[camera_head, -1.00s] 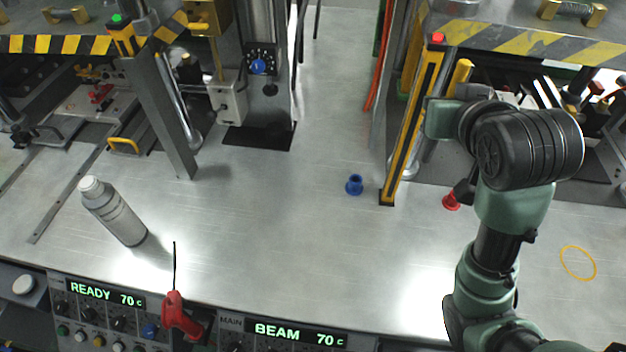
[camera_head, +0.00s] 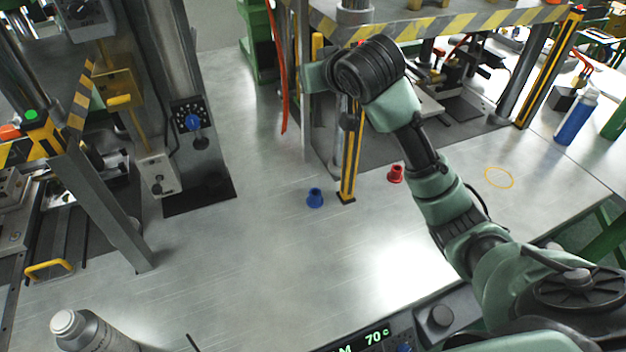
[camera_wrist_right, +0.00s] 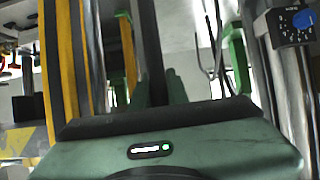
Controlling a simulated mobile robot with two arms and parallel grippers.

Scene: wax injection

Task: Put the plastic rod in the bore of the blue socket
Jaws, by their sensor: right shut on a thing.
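The blue socket (camera_head: 315,198) stands upright on the metal table, just left of the foot of a black-and-yellow post. My right gripper (camera_head: 310,77) is beyond and above the socket, beside the top of that post; its fingertips are hidden in the head view. In the right wrist view the green palm of my right gripper (camera_wrist_right: 165,92) fills the bottom, and its jaws are shut. The plastic rod does not show clearly; I cannot tell whether a dark upright bar there is the rod. My left gripper is out of view.
A red socket (camera_head: 396,174) stands right of the black-and-yellow post (camera_head: 350,160). A grey bottle (camera_head: 92,333) is at the lower left. Press frames stand left and behind. The table in front of the blue socket is clear.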

